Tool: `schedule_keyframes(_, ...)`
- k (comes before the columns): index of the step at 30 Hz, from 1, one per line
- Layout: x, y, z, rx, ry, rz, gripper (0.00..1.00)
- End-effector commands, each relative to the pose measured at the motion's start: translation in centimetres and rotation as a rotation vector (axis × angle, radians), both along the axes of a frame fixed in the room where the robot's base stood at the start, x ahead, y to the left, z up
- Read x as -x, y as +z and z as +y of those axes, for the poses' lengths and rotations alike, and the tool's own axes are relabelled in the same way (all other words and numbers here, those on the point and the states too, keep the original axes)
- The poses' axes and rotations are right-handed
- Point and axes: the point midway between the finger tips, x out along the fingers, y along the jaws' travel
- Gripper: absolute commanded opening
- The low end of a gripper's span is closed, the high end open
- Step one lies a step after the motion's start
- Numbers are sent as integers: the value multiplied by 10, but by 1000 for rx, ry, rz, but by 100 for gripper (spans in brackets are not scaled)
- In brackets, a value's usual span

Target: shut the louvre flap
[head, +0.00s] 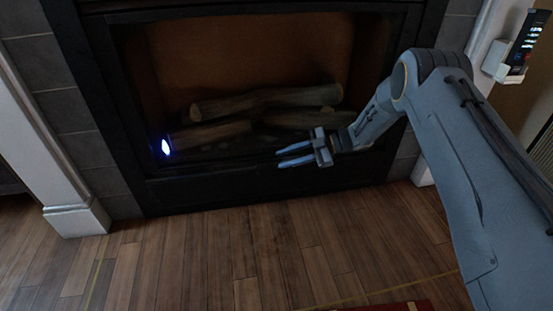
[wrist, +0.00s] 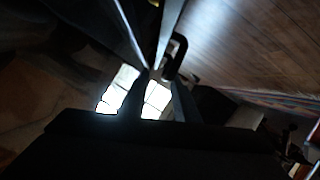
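My gripper (head: 280,157) is in front of the fireplace's lower edge in the head view, its two fingers pointing left with a narrow gap between them. Nothing shows held there. A plain dark panel (head: 235,186) runs along the bottom of the fireplace, just below my gripper; I cannot make out slats or tell whether it is the louvre flap, or how far open it is. In the wrist view my gripper (wrist: 152,72) shows as two pale fingers, close together at the tips. A dark hooked piece (wrist: 180,58) is beside the right finger; I cannot tell whether they touch.
Logs (head: 265,101) lie inside the dark fireplace, with a small bright light (head: 165,147) at its left. White pillars (head: 75,219) stand at the sides. The wooden floor (head: 230,250) in front is clear, with a red rug edge (head: 400,306) at the bottom.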

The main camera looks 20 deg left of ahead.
Motion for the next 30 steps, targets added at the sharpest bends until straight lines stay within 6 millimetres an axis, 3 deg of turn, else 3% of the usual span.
schedule_keyframes(6,-7,10,-24,0,0,1,28)
schedule_keyframes(20,-10,11,-31,0,0,1,28)
schedule_keyframes(30,-19,19,-47,0,0,-1,28)
